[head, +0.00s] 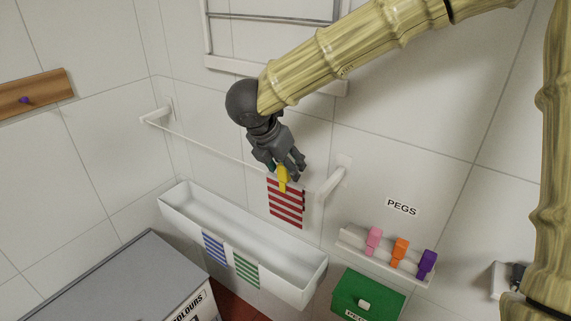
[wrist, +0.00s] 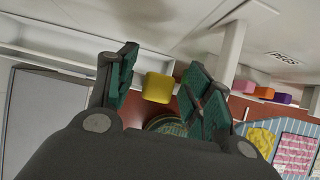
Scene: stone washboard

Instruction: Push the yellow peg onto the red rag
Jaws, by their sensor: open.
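The red-and-white striped rag (head: 287,207) hangs from the thin line near its right-hand bracket. The yellow peg (head: 283,180) is upright at the top edge of this rag and overlaps it in the head view. I cannot tell how far down the peg sits on the cloth. My gripper (head: 284,166) is just above, pointing down at the peg. In the wrist view the yellow peg (wrist: 158,88) shows between my two spread green-padded fingers, with visible gaps on both sides. My gripper is open. The rag is not clear in the wrist view.
A white trough (head: 300,282) with blue (head: 214,248) and green (head: 246,270) striped rags over its front edge lies below the line. Pink (head: 374,240), orange (head: 399,251) and purple (head: 427,264) pegs stand on a shelf at the right. A green box (head: 367,293) is below them.

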